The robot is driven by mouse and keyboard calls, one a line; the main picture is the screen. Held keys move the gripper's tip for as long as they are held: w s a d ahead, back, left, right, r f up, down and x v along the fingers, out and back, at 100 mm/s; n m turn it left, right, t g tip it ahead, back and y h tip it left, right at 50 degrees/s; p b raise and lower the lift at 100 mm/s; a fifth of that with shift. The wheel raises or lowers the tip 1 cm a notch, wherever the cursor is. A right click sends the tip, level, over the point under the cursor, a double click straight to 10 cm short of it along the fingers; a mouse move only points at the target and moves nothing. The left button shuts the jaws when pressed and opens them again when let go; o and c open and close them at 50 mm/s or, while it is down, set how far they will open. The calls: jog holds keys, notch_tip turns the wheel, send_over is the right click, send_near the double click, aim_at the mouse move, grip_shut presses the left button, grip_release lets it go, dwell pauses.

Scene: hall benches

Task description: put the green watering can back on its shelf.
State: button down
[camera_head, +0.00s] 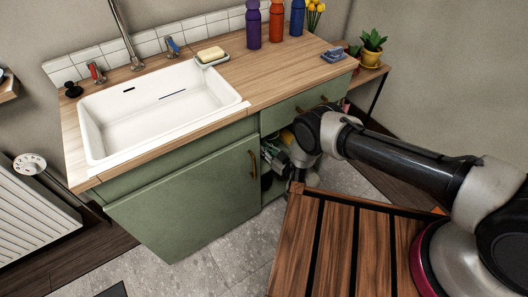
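I cannot make out a green watering can in this view. My gripper (277,153) is at the dark opening under the counter, just right of the green cupboard door (185,200). Its fingers are small and partly lost against the opening and my own wrist, so I cannot tell whether they are open or hold anything. A small yellow patch shows beside my wrist, too small to identify. A low wooden shelf (371,74) at the back right bears a plant in a yellow pot (372,47).
A white sink (150,112) is set in the wooden counter (280,77). Bottles (276,20), a soap dish (213,60) and a folded blue cloth (334,54) stand on it. A slatted wooden surface (338,240) lies below my arm. Grey floor tiles (215,268) are clear at the front.

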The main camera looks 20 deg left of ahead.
jog(key=shift+f, duration=1.15)
jog(key=c, duration=1.5)
grip_release()
jog(key=shift+f, duration=0.15)
jog(key=v, duration=1.2)
